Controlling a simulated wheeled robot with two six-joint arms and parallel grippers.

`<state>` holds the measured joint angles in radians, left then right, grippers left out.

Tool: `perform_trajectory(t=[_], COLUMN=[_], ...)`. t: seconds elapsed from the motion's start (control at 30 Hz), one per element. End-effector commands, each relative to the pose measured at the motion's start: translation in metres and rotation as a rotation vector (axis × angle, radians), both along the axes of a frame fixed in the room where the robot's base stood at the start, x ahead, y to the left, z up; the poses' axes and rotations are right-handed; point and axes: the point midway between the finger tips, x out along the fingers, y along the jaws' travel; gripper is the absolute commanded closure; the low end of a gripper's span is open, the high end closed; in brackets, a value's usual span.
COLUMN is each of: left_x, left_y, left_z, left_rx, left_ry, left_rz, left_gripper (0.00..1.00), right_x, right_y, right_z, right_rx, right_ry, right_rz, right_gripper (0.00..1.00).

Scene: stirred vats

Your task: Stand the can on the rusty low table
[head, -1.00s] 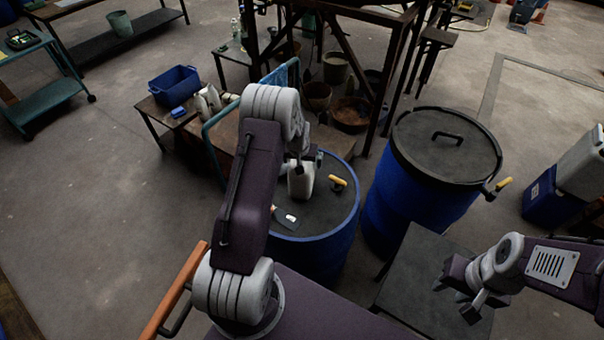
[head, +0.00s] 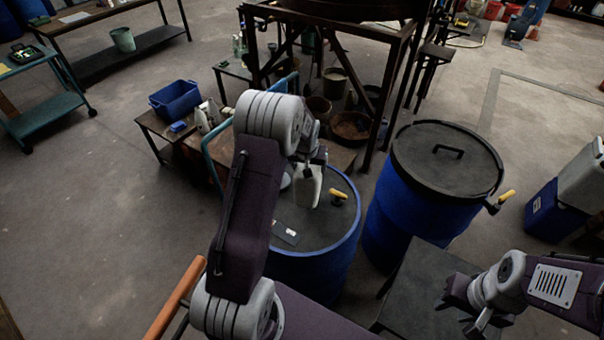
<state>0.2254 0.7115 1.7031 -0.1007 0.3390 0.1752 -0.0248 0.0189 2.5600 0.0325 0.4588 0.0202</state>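The can, a small white jerrycan (head: 307,188), hangs under my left gripper (head: 313,163) over the blue drum (head: 314,270) with a dark top. The gripper seems shut on the can's top; my own wrist hides part of the grip. The can looks slightly tilted and apart from the drum top. A low table with a rusty brown top (head: 342,158) stands just behind the drum, partly hidden by my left arm. My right gripper (head: 462,308) is open and empty at the lower right, over a dark grey surface.
A yellow-handled tool (head: 339,195) and a flat card-like thing (head: 285,232) are on the drum. A second lidded blue drum (head: 425,205) stands to the right. A brown side table holds a blue bin (head: 175,99) and white bottles (head: 206,116). A steel frame (head: 395,90) rises behind.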

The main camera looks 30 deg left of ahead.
Motion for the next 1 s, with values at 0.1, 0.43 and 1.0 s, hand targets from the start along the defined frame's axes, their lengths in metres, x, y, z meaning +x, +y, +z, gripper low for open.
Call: perform_trajectory(t=[0.1,0.43,1.0], left_x=[0.002,0.002,-0.027], left_y=[-0.029,-0.085,-0.098], left_z=[0.015,0.051,0.053], left_rx=[0.001,0.000,-0.004], left_ry=[-0.007,-0.003,0.002], left_rz=[-0.006,-0.001,-0.057], left_gripper=[0.94,0.94,0.94], right_x=[0.000,0.000,0.000], right_y=[0.000,0.000,0.000], right_z=[-0.012,-0.024,-0.024], right_rx=[0.000,0.000,0.000], right_ry=[0.000,0.000,0.000], right_rz=[0.000,0.000,0.000], right_gripper=[0.63,0.63,0.63])
